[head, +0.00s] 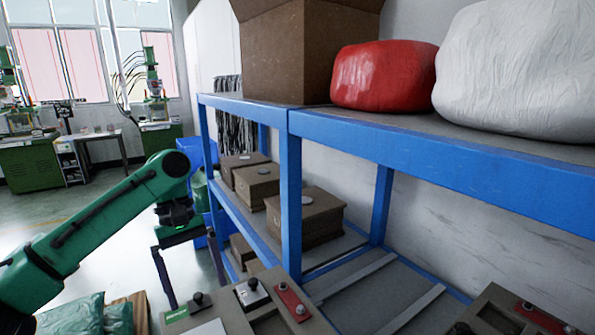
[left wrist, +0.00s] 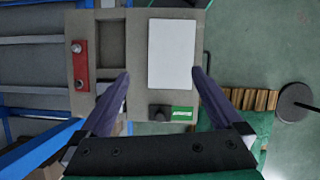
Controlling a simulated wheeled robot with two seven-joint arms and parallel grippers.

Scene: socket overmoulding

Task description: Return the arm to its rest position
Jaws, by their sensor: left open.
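My left arm (head: 95,225) is green and comes in from the left in the head view. My left gripper (head: 193,278) points down with its two dark fingers spread wide and nothing between them. In the left wrist view the open gripper (left wrist: 158,80) shows above a grey-brown panel (left wrist: 139,45). The panel bears a red strip, a white sheet (left wrist: 172,54), a dark knob and a green label. In the head view the fingers are left of this panel (head: 235,318). My right gripper is not in view.
A blue shelf rack (head: 290,190) holds brown boxes (head: 305,212), a red sack (head: 383,75) and a white sack (head: 520,68). Green bags (head: 85,318) lie at the lower left. A second panel (head: 500,312) stands at the lower right. Open floor (head: 95,245) lies behind my left arm.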

